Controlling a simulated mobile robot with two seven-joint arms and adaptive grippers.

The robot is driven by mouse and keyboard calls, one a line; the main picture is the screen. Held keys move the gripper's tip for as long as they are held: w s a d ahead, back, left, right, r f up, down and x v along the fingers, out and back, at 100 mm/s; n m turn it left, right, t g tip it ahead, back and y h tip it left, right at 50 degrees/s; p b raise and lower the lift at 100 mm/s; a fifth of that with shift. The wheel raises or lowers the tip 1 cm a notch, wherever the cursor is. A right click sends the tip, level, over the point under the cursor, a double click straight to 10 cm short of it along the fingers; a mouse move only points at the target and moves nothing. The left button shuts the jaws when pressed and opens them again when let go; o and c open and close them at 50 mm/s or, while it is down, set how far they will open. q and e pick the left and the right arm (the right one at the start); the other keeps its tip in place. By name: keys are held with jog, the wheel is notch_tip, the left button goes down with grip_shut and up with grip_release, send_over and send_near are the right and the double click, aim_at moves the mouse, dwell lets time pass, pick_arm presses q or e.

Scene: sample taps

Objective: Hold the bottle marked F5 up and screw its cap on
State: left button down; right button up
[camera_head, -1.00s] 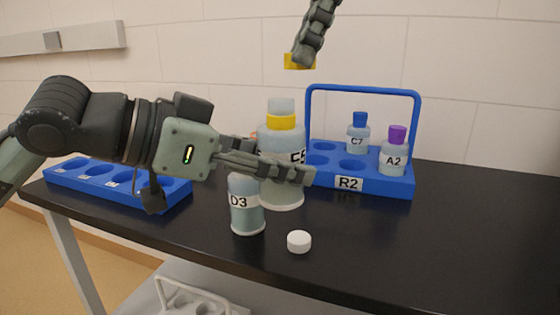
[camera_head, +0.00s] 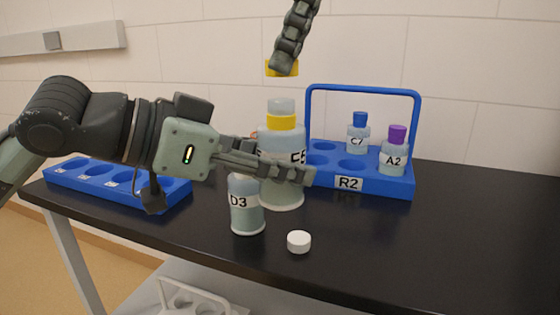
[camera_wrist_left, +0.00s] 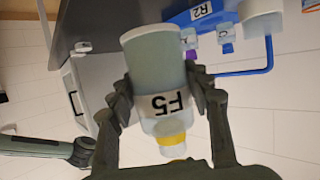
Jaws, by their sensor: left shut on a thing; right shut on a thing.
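The bottle marked F5 (camera_head: 281,139) is upright, with a yellow ring and a clear, uncapped neck. My left gripper (camera_head: 303,174) is shut around its body, one finger across the front. The left wrist view shows both fingers on the sides of F5 (camera_wrist_left: 158,75), by its label, with its base visible. My right gripper (camera_head: 284,66) is shut on a yellow cap (camera_head: 271,70). It holds the cap above the neck of F5, with a gap between them. The cap's far side is hidden by the fingers.
Bottle D3 (camera_head: 246,218) stands close in front of F5, below my left fingers. A white cap (camera_head: 299,242) lies near the front edge. The blue rack R2 (camera_head: 384,187) behind holds bottles C7 (camera_head: 358,138) and A2 (camera_head: 394,158). The table's right side is clear.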

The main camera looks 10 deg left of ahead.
aim_at(289, 101)
jog(key=shift+f, duration=0.5)
jog(key=shift+f, duration=0.15)
dwell(0.4)
jog(key=shift+f, duration=0.75)
jog(key=shift+f, duration=0.6)
